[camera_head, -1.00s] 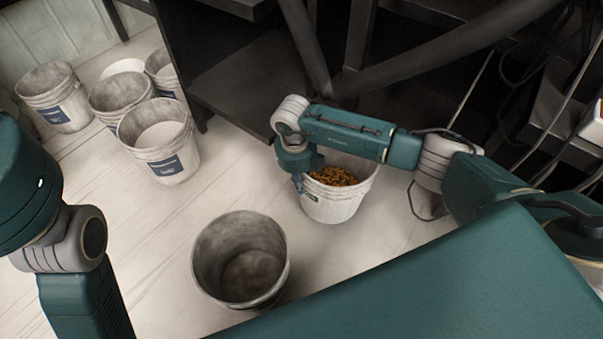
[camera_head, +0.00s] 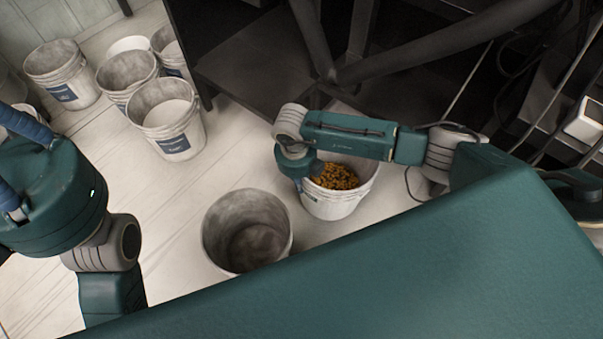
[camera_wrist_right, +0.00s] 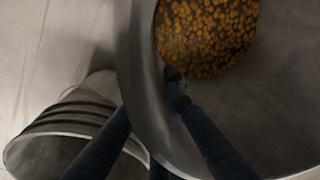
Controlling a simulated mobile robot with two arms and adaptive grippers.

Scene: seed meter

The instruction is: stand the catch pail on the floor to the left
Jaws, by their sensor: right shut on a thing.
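The catch pail (camera_head: 335,207), white with orange-brown seed in it, appears upright below the dark machine frame in the head view. My right gripper (camera_head: 297,183) is at its left rim. In the right wrist view the gripper (camera_wrist_right: 172,90) is shut on the grey pail wall (camera_wrist_right: 143,70), one finger inside and one outside; seed (camera_wrist_right: 205,35) lies on the bottom. Whether the pail touches the floor cannot be told. My left gripper (camera_head: 14,158) is at the left edge of the head view, its fingertips cut off.
An empty grey pail (camera_head: 212,236) stands left of the catch pail, its ridged side (camera_wrist_right: 68,118) also in the right wrist view. Several labelled pails (camera_head: 178,146) stand at the upper left. Bare floor (camera_head: 160,225) lies between. Dark machine legs (camera_head: 357,35) rise behind.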

